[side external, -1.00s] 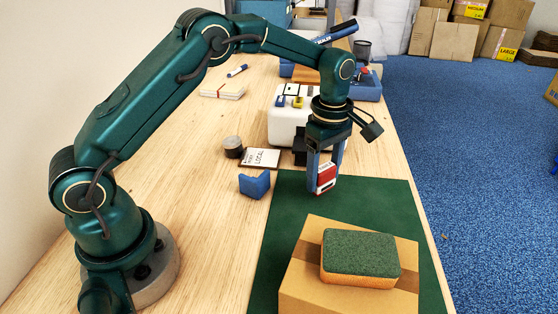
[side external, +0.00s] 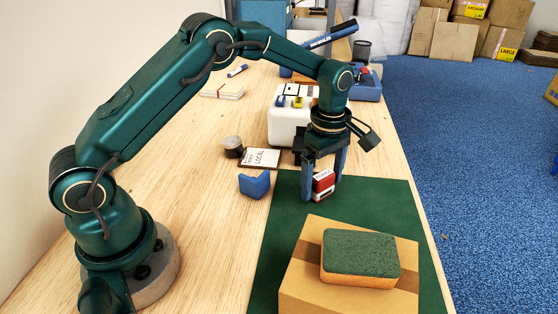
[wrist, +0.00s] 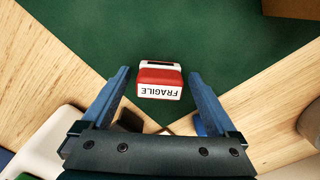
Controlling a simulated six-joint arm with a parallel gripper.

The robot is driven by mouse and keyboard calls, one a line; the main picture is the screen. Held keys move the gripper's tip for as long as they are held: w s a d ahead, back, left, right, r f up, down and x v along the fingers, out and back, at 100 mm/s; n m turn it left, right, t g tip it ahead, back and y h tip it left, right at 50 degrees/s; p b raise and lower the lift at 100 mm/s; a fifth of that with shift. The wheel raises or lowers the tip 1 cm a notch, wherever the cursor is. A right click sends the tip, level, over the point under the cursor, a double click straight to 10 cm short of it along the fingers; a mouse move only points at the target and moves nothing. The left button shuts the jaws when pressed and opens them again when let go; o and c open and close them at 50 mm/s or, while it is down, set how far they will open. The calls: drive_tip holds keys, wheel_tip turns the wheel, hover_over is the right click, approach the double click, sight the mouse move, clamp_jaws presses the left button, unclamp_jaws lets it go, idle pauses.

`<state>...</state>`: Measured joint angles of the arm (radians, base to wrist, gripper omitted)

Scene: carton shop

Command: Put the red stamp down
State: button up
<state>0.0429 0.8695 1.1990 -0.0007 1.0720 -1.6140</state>
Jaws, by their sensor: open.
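The red stamp (side external: 323,186) stands on the far end of the green mat (side external: 289,235). In the wrist view the stamp (wrist: 160,80) shows a white label reading FRAGILE and a pale top edge. My gripper (side external: 323,195) is open around it, with one blue finger on each side. In the wrist view my gripper (wrist: 158,75) has a clear gap between each finger and the stamp, so nothing is held. The stamp's underside is hidden.
A cardboard box (side external: 300,275) with a green-topped sponge (side external: 360,252) on it stands on the near part of the mat. A blue corner-shaped block (side external: 254,184), a LOCAL card (side external: 262,157) and a white box (side external: 285,127) are close by.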

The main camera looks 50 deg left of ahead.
sight(323, 174)
wheel_tip(323, 174, up, 11)
drive_tip(key=shift+f, duration=0.15)
drive_tip(key=s+a+r+m+t, duration=0.1)
drive_tip(key=s+r+m+t, duration=0.2)
drive_tip(key=s+r+m, duration=0.55)
drive_tip(key=s+f+m+t, duration=0.2)
drive_tip(key=s+f+m, duration=0.3)
drive_tip(key=s+m, duration=0.4)
drive_tip(key=shift+s+a+f+t, duration=0.15)
drive_tip(key=shift+s+a+t, duration=0.15)
drive_tip(key=shift+s, duration=1.45)
drive_tip(key=shift+m, duration=0.25)
